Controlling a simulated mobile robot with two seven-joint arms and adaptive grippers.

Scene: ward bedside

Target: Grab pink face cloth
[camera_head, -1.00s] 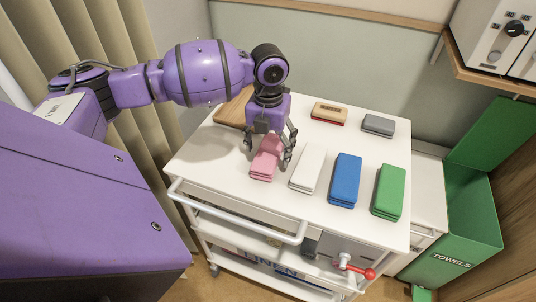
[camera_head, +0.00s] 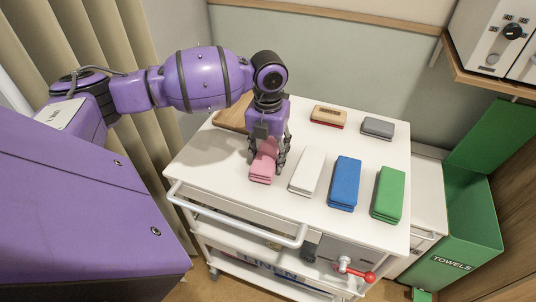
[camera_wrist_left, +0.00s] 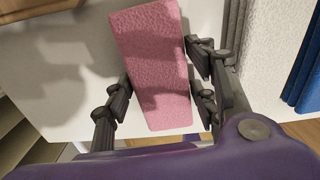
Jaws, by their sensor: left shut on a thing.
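The pink face cloth (camera_head: 262,168) lies folded on the white trolley top, at the left end of a row of cloths. My left gripper (camera_head: 266,160) reaches down over it from above, with a finger on each long side. In the left wrist view the pink cloth (camera_wrist_left: 158,70) lies between the dark fingers of my left gripper (camera_wrist_left: 165,95), which are shut on its sides. The cloth appears still at the level of the top. My right gripper is not in view.
On the trolley top (camera_head: 230,178) a white cloth (camera_head: 307,169), a blue cloth (camera_head: 344,181) and a green cloth (camera_head: 388,193) stand to the right. Behind are a wooden brush-like block (camera_head: 328,116), a grey block (camera_head: 378,127) and a wooden board (camera_head: 232,115). A green towels bin (camera_head: 465,225) stands right.

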